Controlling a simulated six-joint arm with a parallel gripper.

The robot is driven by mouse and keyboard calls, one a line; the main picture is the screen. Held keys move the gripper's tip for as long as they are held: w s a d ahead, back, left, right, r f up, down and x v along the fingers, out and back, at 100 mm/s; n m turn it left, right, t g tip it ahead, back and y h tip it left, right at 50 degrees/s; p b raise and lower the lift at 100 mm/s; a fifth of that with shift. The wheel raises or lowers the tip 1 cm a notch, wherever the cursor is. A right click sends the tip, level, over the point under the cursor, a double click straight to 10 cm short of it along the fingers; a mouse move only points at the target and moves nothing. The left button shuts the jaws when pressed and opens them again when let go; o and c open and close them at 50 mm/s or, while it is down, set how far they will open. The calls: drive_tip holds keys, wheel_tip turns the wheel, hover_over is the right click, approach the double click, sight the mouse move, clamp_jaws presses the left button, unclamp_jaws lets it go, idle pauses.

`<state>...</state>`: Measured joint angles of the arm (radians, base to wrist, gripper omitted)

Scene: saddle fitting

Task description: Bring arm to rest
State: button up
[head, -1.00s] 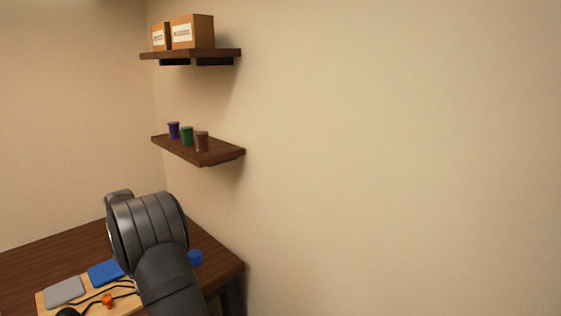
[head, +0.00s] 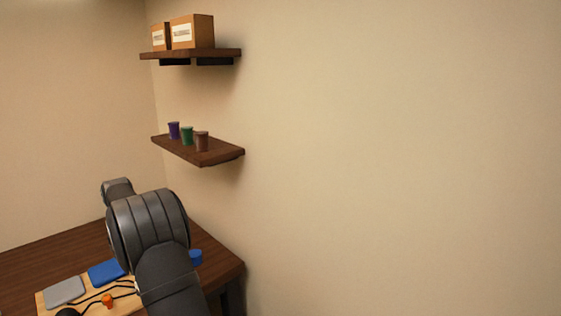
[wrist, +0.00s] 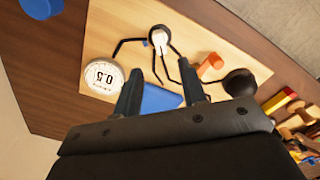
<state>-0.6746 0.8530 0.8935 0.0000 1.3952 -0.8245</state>
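My gripper (wrist: 159,70) shows in the wrist view with its two dark fingers apart and nothing between the tips. It is above a light wooden board (wrist: 118,25). A blue pad (wrist: 160,98) on the board shows behind the fingers; it is also in the head view (head: 106,271). In the head view my dark arm hides part of the board, and the gripper itself is out of sight.
The board carries a white round dial (wrist: 102,76), an orange knob (wrist: 210,66), a black ball (wrist: 239,82), dark cables and a grey pad (head: 64,291). A blue round item (wrist: 42,8) stands on the brown table. Two wall shelves (head: 205,155) hold cups and boxes.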

wheel_tip(320, 180, down, 9)
drive_tip(key=shift+r, duration=0.15)
drive_tip(key=shift+f+m, duration=0.25)
drive_tip(key=shift+m, duration=0.05)
drive_tip(key=m, duration=0.3)
drive_tip(key=shift+m, duration=0.4)
drive_tip(key=m, duration=0.4)
drive_tip(key=shift+r+m, duration=0.1)
drive_tip(key=shift+m, duration=0.3)
drive_tip(key=m, duration=0.6)
drive_tip(key=shift+m, duration=0.3)
